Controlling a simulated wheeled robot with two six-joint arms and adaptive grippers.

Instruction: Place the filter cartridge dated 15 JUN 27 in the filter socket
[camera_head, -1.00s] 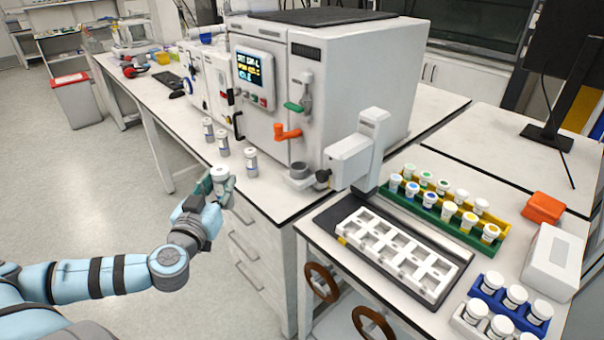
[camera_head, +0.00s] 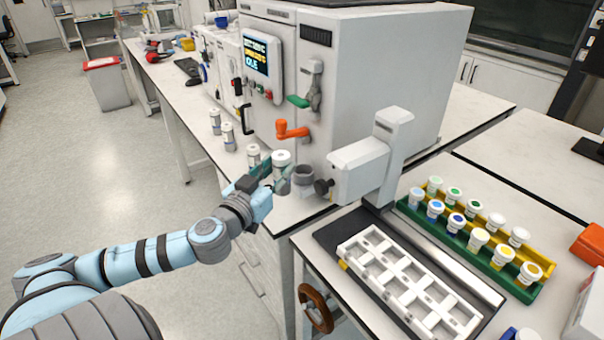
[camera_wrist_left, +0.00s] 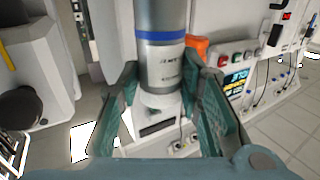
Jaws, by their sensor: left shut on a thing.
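My left gripper (camera_head: 274,177) is shut on a filter cartridge (camera_head: 281,158), a grey-white cylinder with a pale cap. It is held roughly upright just left of the grey round filter socket (camera_head: 303,177), apart from it as far as I can tell. The left wrist view shows the held cartridge (camera_wrist_left: 161,50) between the green fingers, with a blue band and small dark print; its date is not readable. Three similar cartridges stand on the bench to the left: one far (camera_head: 215,121), one middle (camera_head: 228,136), one near (camera_head: 253,155). My right gripper is not in view.
The white reactor (camera_head: 385,80) stands behind the socket, with an orange handle (camera_head: 292,130) above it. A white arm-like fixture (camera_head: 360,160) and black knob (camera_head: 323,187) are close on the right. A white rack (camera_head: 405,285) and capped vials lie farther right.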

